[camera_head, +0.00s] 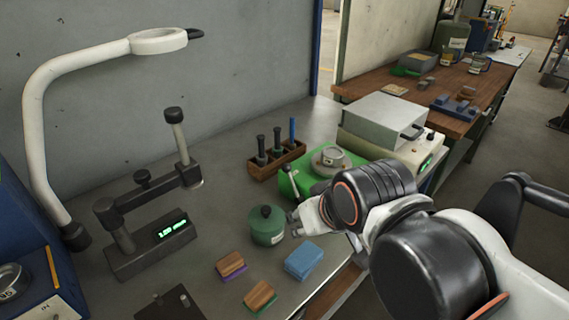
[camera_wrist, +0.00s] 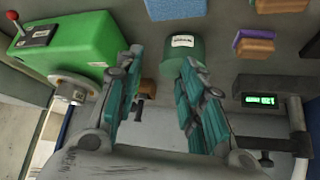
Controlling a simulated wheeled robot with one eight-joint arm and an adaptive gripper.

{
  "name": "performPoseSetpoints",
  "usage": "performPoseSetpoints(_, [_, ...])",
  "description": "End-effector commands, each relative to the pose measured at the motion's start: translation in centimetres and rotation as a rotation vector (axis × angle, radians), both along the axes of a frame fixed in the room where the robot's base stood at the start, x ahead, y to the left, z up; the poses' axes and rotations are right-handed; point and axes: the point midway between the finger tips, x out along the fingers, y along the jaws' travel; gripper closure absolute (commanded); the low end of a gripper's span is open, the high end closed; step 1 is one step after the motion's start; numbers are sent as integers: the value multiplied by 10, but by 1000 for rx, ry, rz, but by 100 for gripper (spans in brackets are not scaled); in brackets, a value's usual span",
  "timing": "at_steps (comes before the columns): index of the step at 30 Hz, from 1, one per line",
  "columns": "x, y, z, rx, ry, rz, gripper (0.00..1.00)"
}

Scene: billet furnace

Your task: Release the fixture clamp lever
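A green box-shaped fixture (camera_head: 290,185) stands on the grey bench, with a round metal part (camera_head: 331,159) on its top. My gripper (camera_head: 303,216) is beside the fixture's near side, close to a green lidded pot (camera_head: 267,226). In the wrist view my gripper (camera_wrist: 160,65) is open and empty, its fingers apart from the lever.
A wooden rack with tools (camera_head: 277,160) stands behind the fixture. Blue (camera_head: 304,260) and brown-topped blocks (camera_head: 231,265) lie in front. A gauge stand (camera_head: 150,247) and white lamp arm (camera_head: 45,130) are left. A grey-topped instrument (camera_head: 385,120) is right.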

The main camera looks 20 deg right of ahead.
Motion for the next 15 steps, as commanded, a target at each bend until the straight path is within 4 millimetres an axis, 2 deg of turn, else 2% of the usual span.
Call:
performPoseSetpoints(1, [0, 0, 0, 0, 0, 0, 73])
performPoseSetpoints(4, [1, 0, 3, 0, 4, 0, 95])
performPoseSetpoints(5, [2, 0, 4, -1, 6, -1, 100])
performPoseSetpoints(11, [18, -1, 26, -8, 46, -2, 100])
performPoseSetpoints(15, [35, -2, 46, -17, 89, -5, 100])
